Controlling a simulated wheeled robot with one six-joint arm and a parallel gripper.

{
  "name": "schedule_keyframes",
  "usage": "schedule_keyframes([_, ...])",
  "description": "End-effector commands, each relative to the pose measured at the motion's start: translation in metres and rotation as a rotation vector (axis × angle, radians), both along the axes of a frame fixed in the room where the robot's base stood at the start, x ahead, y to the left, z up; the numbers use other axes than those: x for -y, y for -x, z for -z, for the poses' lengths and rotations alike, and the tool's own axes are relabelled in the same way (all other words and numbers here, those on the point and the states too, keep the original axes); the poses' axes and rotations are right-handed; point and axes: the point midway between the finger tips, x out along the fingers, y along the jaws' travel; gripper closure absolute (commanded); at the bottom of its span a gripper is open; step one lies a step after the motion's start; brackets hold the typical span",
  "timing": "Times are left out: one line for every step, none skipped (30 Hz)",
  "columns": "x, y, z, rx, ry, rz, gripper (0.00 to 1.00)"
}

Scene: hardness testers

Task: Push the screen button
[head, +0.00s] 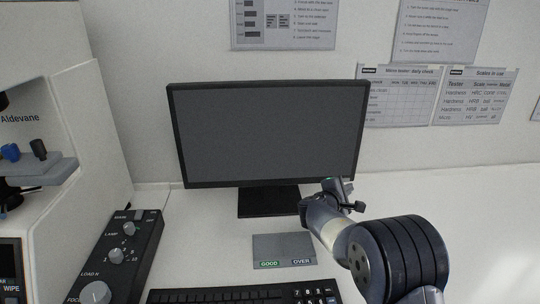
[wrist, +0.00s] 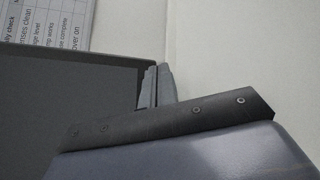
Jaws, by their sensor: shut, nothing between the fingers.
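The monitor (head: 270,130) stands on the white bench with a dark, blank screen and a thin black frame. My gripper (head: 338,186) is at its lower right corner and covers part of the bottom frame there. In the wrist view the shut fingers (wrist: 156,84) hold nothing and overlap the edge of the monitor (wrist: 75,100). I cannot tell whether they touch it. I cannot make out a button on the visible frame; the area behind the gripper is hidden.
A black control box with knobs (head: 118,255) lies left, beside a white tester (head: 75,130). A grey card (head: 284,247) and a keyboard (head: 240,296) lie before the monitor's stand (head: 268,202). Printed sheets (head: 400,95) hang on the wall. The bench at right is clear.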

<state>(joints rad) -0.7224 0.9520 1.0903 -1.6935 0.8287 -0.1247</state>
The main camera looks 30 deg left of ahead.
Motion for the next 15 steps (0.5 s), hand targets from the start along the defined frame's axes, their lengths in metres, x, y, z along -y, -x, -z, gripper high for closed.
schedule_keyframes([0.0,0.0,-0.001,0.0,0.0,0.0,1.0])
schedule_keyframes([0.0,0.0,-0.001,0.0,0.0,0.0,1.0])
schedule_keyframes([0.0,0.0,-0.001,0.0,0.0,0.0,1.0])
schedule_keyframes([0.0,0.0,-0.001,0.0,0.0,0.0,1.0])
schedule_keyframes([0.0,0.0,0.0,0.0,0.0,0.0,1.0])
schedule_keyframes([0.001,0.001,0.0,0.0,0.0,0.0,1.0])
schedule_keyframes([0.002,0.003,0.001,0.0,0.0,0.0,1.0])
schedule_keyframes([0.003,0.004,0.001,0.001,-0.001,0.0,1.0])
schedule_keyframes([0.005,0.007,0.002,0.001,-0.001,0.0,1.0])
schedule_keyframes([0.007,0.01,0.002,0.001,-0.001,0.0,1.0])
schedule_keyframes([0.009,0.012,0.003,0.001,-0.001,0.0,1.0])
schedule_keyframes([0.011,0.016,0.002,0.001,-0.001,0.0,1.0])
schedule_keyframes([0.013,0.018,0.003,0.001,0.0,-0.001,1.0])
schedule_keyframes([0.015,0.021,0.003,0.001,0.0,-0.001,1.0])
schedule_keyframes([0.018,0.024,0.003,0.001,0.0,-0.001,1.0])
